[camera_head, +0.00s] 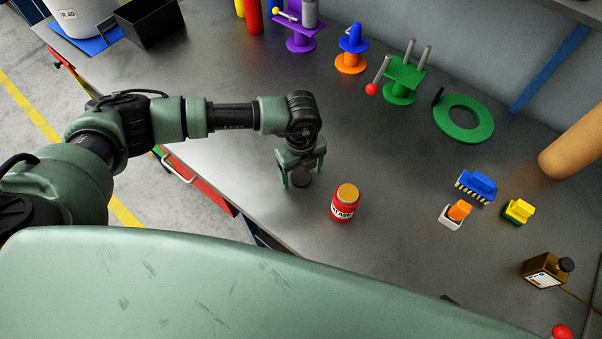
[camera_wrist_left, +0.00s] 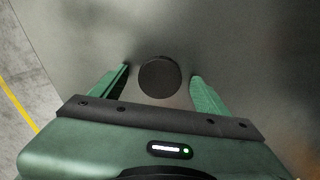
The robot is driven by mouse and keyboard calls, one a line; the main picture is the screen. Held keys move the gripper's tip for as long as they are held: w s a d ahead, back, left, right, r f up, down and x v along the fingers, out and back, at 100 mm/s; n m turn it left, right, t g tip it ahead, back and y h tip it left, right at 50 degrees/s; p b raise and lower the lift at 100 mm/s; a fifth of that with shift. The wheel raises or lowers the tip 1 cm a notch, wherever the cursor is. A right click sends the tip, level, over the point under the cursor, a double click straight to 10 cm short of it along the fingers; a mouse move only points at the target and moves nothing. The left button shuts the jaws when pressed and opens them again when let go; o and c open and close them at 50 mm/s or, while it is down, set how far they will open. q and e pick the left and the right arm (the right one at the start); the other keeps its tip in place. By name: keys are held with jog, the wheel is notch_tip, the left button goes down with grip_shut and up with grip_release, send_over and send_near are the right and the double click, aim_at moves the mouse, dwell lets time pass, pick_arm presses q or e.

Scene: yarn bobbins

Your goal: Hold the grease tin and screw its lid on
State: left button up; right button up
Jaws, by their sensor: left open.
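The grease tin (camera_head: 344,206) is a red can with a white label and an orange-tan top, standing upright on the grey workbench. My left gripper (camera_head: 301,178) is just left of the tin, pointing down, open. Between its fingers is a dark round disc, which looks like the lid (camera_head: 301,179); it also shows in the left wrist view (camera_wrist_left: 159,77), with a gap to each finger of the left gripper (camera_wrist_left: 160,85). I cannot tell its exact height relative to the bench. The tin does not show in the wrist view. My right gripper is not in view.
Green, orange-and-blue and purple stands line the back of the bench, with a green ring (camera_head: 482,125). A brown roll (camera_head: 572,148) is at the right edge. The bench around the tin is clear.

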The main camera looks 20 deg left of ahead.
aim_at(301, 176)
pick_arm(q)
jog(key=c, duration=1.4)
jog(key=shift+r, duration=0.1)
notch_tip(301, 176, up, 20)
jog(key=b, duration=0.4)
